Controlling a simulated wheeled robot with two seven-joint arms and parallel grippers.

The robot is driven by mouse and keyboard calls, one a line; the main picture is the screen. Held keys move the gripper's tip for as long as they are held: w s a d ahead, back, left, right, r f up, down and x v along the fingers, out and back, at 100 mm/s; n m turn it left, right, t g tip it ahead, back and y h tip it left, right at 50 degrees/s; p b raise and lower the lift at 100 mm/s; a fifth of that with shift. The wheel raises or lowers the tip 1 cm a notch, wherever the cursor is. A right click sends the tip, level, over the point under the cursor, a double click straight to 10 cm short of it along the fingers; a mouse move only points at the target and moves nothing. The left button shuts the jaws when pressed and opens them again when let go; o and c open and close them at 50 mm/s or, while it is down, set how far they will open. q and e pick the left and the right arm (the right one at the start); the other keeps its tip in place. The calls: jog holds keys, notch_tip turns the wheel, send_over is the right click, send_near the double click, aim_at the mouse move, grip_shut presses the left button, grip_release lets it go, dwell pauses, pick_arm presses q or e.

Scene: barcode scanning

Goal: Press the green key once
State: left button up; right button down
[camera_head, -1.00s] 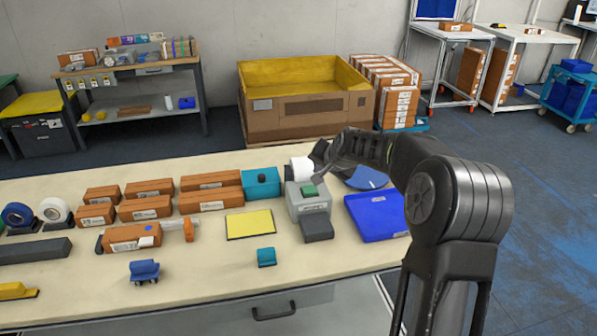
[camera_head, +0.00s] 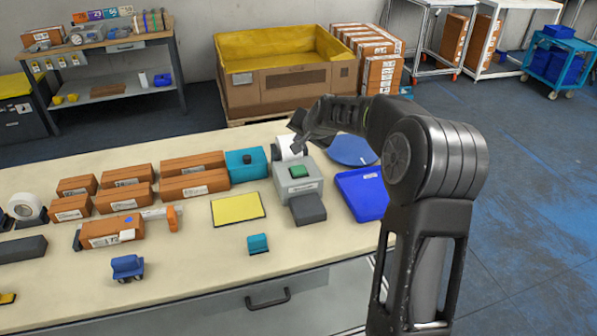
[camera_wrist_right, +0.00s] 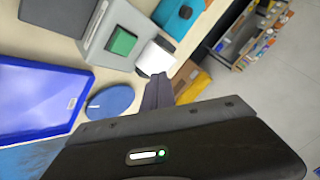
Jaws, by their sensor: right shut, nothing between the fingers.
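The green key (camera_head: 299,171) is a small raised block on top of a grey device (camera_head: 296,190) on the table. It also shows in the right wrist view (camera_wrist_right: 121,41), uncovered. A white paper roll (camera_wrist_right: 155,57) sits behind the key on the device. My right gripper (camera_head: 298,137) is shut and empty. In the head view it overlaps the roll, behind and above the key. In the right wrist view its dark fingers (camera_wrist_right: 158,92) lie beside the roll, apart from the key in the picture. My left gripper is out of view.
A blue tray (camera_head: 362,194) and a blue disc (camera_head: 353,150) lie right of the device. A teal box (camera_head: 246,165) stands at its left, and a dark grey block (camera_head: 308,209) in front. A yellow pad (camera_head: 238,208) and several brown boxes (camera_head: 194,184) lie farther left.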

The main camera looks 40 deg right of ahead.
aim_at(297, 167)
notch_tip(297, 167, down, 8)
jog(key=b, duration=0.5)
jog(key=shift+r, duration=0.25)
jog(key=shift+f+b, duration=0.1)
jog(key=shift+b, duration=0.2)
dwell(1.3)
jog(key=shift+f+b, duration=0.3)
jog(key=shift+f+b, duration=0.6)
jog(key=shift+f, duration=0.1)
dwell(0.8)
jog(key=shift+r, duration=0.15)
jog(key=shift+r+p, duration=0.9)
jog(key=shift+r, duration=0.05)
jog(key=shift+r+p, duration=1.95)
jog(key=shift+r, duration=0.6)
